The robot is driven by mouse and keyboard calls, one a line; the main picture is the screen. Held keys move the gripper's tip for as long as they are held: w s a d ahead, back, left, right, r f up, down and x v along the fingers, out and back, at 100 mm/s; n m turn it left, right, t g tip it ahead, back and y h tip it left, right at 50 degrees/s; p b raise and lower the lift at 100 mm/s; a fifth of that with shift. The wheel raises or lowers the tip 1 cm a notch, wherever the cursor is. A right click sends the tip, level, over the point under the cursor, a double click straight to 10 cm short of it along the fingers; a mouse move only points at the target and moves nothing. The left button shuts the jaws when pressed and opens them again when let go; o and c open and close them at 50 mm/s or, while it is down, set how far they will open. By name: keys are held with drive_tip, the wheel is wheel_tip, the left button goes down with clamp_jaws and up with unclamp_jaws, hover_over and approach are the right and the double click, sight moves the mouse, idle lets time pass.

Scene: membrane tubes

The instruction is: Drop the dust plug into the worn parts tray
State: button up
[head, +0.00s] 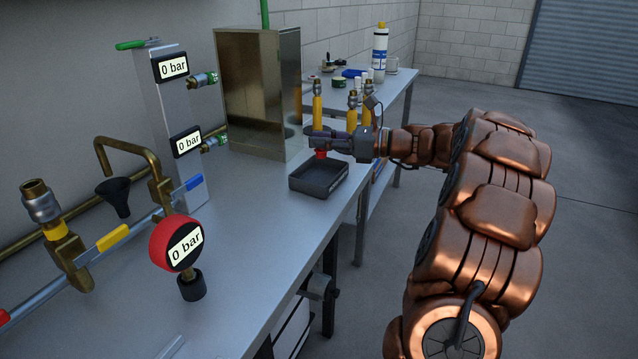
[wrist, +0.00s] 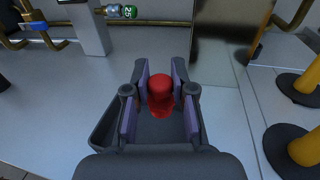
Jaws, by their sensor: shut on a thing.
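The dust plug is a small red piece (head: 321,154) between the fingers of my gripper (head: 318,142). In the wrist view the red plug (wrist: 161,95) sits between the purple-padded fingers of my gripper (wrist: 160,88). My gripper is shut on it. The worn parts tray (head: 318,190) is a dark grey open box on the bench, and the plug is held above it. In the wrist view the tray (wrist: 100,132) lies below the fingers, partly hidden by my gripper. The part of its floor that shows looks empty.
A metal cabinet (head: 255,100) stands behind the tray. Yellow tubes with brass tops (head: 352,108) stand behind my gripper. A red gauge reading 0 bar (head: 178,244), a black funnel (head: 115,195) and brass pipework are at the left. The bench surface (head: 255,225) left of the tray is clear.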

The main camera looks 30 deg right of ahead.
sight(322, 151)
drive_tip(key=shift+f+b, duration=1.5)
drive_tip(key=shift+f, duration=0.25)
drive_tip(key=o, duration=1)
drive_tip(key=shift+c, duration=0.2)
drive_tip(key=v, duration=1.2)
